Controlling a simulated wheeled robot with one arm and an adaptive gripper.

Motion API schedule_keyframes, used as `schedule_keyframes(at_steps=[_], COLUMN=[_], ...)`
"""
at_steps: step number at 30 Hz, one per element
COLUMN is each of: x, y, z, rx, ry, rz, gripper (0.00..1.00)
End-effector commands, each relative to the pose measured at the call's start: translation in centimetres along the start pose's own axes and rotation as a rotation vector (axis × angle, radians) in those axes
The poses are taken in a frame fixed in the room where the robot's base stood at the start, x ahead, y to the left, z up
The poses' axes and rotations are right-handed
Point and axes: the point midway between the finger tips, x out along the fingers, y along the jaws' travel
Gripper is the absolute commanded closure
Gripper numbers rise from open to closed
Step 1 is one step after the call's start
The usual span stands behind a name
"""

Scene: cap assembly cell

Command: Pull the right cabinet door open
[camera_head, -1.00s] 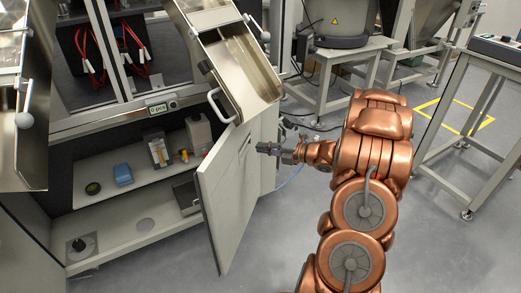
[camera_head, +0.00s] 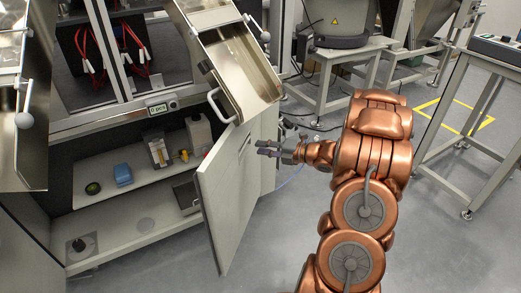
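The right cabinet door (camera_head: 228,195) is a pale grey panel, swung well outward from the cabinet (camera_head: 110,225), so the shelves inside show. Its outer face is turned to the right, with a slim handle near the upper edge (camera_head: 245,147). My gripper (camera_head: 261,148) is just right of that handle, pointing left at the door. Its fingers are apart and nothing shows between them. A small gap seems to lie between fingertips and handle.
A metal chute tray (camera_head: 238,75) overhangs the door's top. Inside the cabinet are a blue box (camera_head: 123,174), a dark green round item (camera_head: 93,188) and other small things. A grey metal table (camera_head: 480,130) stands at right. The floor before the door is clear.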

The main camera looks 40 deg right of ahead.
Motion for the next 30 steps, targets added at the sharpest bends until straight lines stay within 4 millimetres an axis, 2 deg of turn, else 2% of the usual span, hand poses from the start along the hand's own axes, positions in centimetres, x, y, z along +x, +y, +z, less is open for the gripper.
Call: schedule_keyframes(at_steps=[6, 11, 30], x=[-0.2, -1.6, -10.3], y=[0.0, 0.0, 0.0], z=[0.0, 0.1, 0.2], rx=[0.000, 0.000, -0.003], ry=[-0.001, -0.003, -0.002], rz=[0.000, 0.000, -0.001], gripper=[0.79, 0.79, 0.79])
